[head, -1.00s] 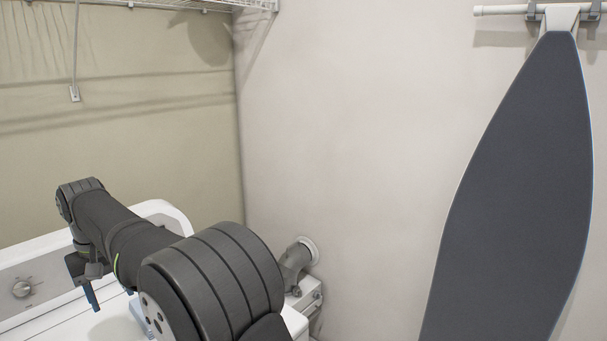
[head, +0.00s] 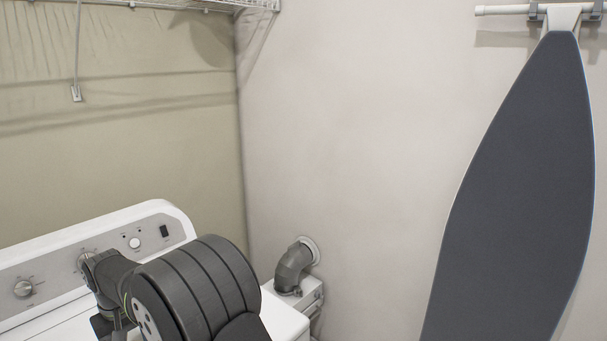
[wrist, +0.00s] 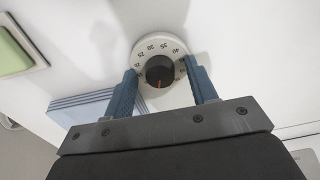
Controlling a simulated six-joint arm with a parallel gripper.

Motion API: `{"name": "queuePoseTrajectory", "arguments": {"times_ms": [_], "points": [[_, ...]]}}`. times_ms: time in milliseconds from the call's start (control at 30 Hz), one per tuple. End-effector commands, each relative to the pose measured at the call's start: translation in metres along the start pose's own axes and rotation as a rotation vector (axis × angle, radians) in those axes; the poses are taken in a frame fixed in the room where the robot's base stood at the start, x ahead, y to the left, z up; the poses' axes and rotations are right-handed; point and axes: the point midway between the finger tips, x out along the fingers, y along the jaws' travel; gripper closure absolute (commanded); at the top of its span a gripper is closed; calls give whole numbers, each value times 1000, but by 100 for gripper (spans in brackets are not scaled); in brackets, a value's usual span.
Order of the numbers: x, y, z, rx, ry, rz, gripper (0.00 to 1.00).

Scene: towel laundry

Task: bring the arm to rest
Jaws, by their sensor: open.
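My gripper (wrist: 159,68) is open, with its two blue fingers apart and nothing seen held between them. In the wrist view a white numbered dial (wrist: 150,46) with a black knob (wrist: 160,73) appears between and beyond the fingertips. I cannot tell how far the dial is from the fingers, or whether they touch it. In the head view my arm is bent low over the white machine's top, at lower left. The fingers are not clearly seen there.
The white machine (head: 165,212) has a raised control panel with knobs. A grey duct elbow (head: 292,268) meets the wall. A dark ironing board (head: 515,190) hangs at right. The wrist view shows a pale blue layered thing (wrist: 75,108) and a green panel (wrist: 12,52) at left.

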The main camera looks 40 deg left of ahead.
Motion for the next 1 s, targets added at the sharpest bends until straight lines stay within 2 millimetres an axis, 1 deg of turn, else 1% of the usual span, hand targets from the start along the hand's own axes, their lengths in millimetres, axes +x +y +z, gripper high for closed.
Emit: {"name": "queuePoseTrajectory", "arguments": {"times_ms": [33, 100, 900, 933, 1000], "points": [[-3, 0, 0, -42, 4, -1, 48], [-22, 0, -1, -39, 9, -1, 48], [-182, 0, -1, -38, 5, 0, 48], [-177, 0, 0, -69, 0, 0, 48], [-174, 0, 0, -128, 0, 0, 48]]}}
